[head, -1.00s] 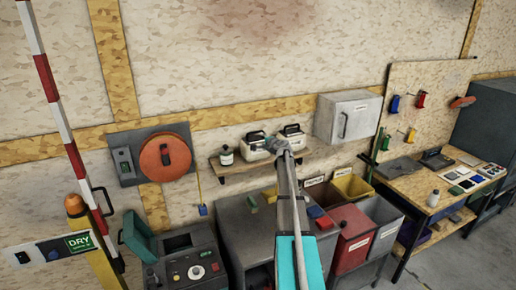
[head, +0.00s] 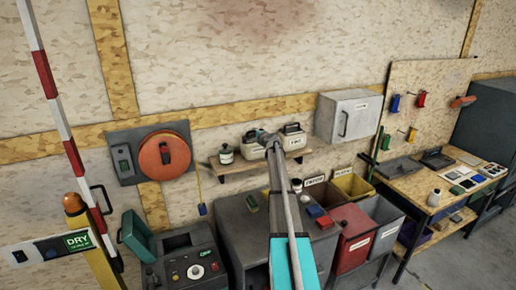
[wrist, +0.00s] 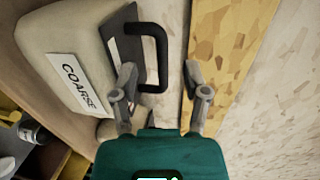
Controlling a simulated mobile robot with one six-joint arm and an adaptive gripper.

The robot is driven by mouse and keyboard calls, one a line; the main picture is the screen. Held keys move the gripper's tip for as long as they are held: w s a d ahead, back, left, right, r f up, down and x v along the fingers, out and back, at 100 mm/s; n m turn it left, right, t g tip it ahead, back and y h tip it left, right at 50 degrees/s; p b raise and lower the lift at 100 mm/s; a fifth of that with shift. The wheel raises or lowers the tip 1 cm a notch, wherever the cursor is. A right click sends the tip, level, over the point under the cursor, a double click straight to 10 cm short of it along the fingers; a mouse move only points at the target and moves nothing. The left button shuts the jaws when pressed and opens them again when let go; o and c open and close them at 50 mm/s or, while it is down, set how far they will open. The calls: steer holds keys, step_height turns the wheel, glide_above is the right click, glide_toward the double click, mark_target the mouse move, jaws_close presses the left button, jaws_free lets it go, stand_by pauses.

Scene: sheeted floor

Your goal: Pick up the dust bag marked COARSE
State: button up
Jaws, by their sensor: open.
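The dust bag marked COARSE (wrist: 65,45) fills the upper left of the wrist view. It is a pale bag with a white label, a dark plate and a black loop handle (wrist: 162,55). My gripper (wrist: 160,75) is open, with part of the handle showing between its two fingers. I cannot tell whether they touch it. The right bag (head: 294,142) has a label that seems to read FINE.
The wooden shelf (head: 235,168) also holds a small dark-and-white bottle (head: 226,154) at its left. A grey wall cabinet (head: 346,117) is close on the right. Bins, including a red one (head: 353,238), and a grey cabinet stand below. An orange reel (head: 165,156) hangs on the left.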

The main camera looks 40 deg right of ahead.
mark_target(251, 132)
steer(key=shift+b+x, duration=0.5)
steer(key=shift+x, duration=2.15)
steer(key=shift+s+d, duration=0.1)
steer(key=shift+d, duration=0.05)
jaws_close()
steer(key=shift+r, duration=0.1)
